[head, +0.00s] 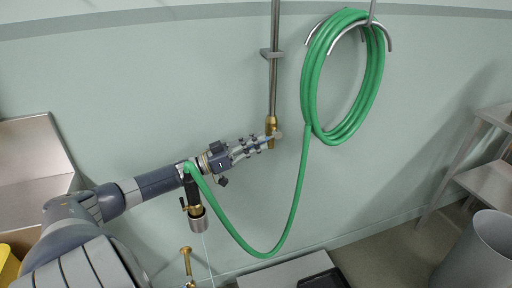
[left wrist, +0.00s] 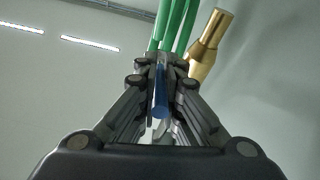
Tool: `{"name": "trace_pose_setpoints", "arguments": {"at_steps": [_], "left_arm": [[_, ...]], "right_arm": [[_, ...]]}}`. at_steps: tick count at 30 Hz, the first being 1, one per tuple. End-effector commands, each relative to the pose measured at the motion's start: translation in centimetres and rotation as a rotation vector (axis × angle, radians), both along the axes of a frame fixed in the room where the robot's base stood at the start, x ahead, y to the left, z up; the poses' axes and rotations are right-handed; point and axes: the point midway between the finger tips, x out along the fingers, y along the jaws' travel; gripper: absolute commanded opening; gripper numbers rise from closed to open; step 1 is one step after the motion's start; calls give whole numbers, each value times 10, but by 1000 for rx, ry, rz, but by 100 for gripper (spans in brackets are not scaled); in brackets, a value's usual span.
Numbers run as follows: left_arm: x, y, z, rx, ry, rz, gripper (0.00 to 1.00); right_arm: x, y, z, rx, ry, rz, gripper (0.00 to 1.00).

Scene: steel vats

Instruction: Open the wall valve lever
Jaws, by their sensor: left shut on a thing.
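The wall valve is a brass body (head: 271,124) at the lower end of a vertical steel pipe on the wall. In the left wrist view its brass body (left wrist: 209,46) stands just right of the fingers. My left gripper (head: 272,137) reaches in from the left, at the valve. In the left wrist view the fingers of my left gripper (left wrist: 162,66) are closed around a blue lever handle (left wrist: 161,98), which shows between them. The fingers hide part of the lever, and its exact angle is hard to tell. My right gripper is in neither view.
A green hose coil (head: 315,85) hangs on a wall hook right of the valve. Its loose length loops down and across my left arm to a nozzle (head: 195,212). A brass fitting (head: 187,262) stands below. Steel shelving (head: 488,180) and a grey bin (head: 478,255) are right.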

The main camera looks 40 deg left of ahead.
Motion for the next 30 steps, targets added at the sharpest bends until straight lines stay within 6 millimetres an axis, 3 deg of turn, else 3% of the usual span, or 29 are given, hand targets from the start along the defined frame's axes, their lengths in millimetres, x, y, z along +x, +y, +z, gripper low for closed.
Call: {"name": "trace_pose_setpoints", "arguments": {"at_steps": [9, 10, 12, 20, 30], "left_arm": [[0, 0, 0, -1, -4, 1, 0], [0, 0, 0, -1, -4, 1, 13], [0, 0, 0, -1, -3, 1, 26], [-6, 3, -3, -1, -1, 1, 28], [-40, 21, -14, 0, 2, 0, 30]], "right_arm": [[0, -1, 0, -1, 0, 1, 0], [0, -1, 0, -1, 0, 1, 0], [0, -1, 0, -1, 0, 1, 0], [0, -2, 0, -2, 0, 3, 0], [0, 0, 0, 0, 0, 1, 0]]}}
